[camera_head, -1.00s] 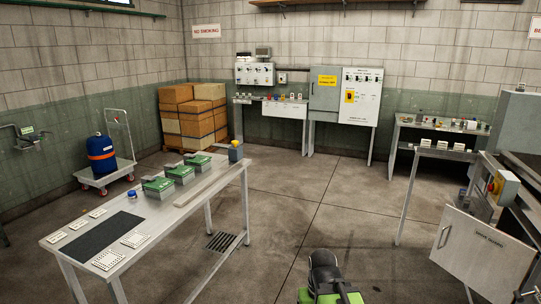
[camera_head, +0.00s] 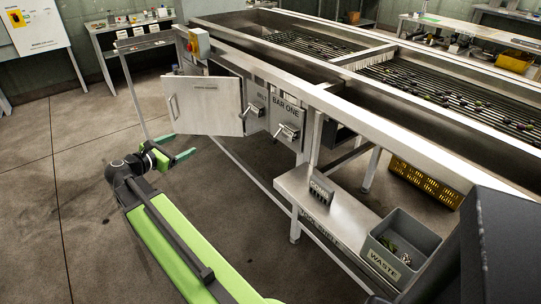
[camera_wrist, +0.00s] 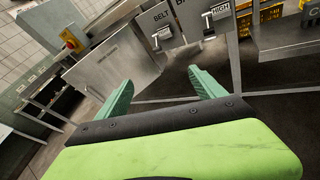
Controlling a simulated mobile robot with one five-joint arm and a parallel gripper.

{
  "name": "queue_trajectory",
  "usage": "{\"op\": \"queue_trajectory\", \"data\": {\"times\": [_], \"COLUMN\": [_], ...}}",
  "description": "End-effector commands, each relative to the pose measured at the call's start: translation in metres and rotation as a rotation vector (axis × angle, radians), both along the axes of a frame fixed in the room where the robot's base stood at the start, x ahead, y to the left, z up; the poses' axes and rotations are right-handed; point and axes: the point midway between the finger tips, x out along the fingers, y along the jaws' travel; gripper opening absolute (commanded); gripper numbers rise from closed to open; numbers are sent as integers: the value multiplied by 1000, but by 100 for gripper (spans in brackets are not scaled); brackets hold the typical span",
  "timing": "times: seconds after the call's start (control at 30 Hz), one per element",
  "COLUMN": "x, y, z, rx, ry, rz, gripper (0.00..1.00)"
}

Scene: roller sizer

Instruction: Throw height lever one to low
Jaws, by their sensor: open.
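My gripper (camera_head: 179,147) is open and empty, in front of the machine's open cabinet door. In the wrist view its two green fingers (camera_wrist: 160,80) are spread apart, pointing toward the machine. The panel marked BAR ONE (camera_head: 287,110) carries a lever with a pale handle (camera_head: 288,132), likely height lever one. In the wrist view this lever (camera_wrist: 217,22) is at the upper right, beside a HIGH label. A similar lever (camera_head: 254,109) sits to its left on the belt panel; it also shows in the wrist view (camera_wrist: 160,36). My gripper is apart from both levers.
The open cabinet door (camera_head: 205,104) sticks out left of the levers. A steel side shelf (camera_head: 335,212) with a grey WASTE bin (camera_head: 398,245) juts out at the right. A yellow crate (camera_head: 424,182) lies under the machine. The floor at left is clear.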

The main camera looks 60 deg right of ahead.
Motion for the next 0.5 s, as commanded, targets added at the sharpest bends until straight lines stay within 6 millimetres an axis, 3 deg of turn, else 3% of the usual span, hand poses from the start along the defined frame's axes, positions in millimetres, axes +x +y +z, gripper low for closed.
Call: {"op": "queue_trajectory", "data": {"times": [0.03, 0.2, 0.33, 0.5], "x": [-12, -72, -117, -144], "y": [-34, -122, -162, -182], "z": [-35, -71, -104, -117], "rx": [-70, -228, -228, -223], "ry": [54, 152, 163, 167], "rz": [-32, -165, -249, -296], "gripper": [79, 79, 79, 79]}}
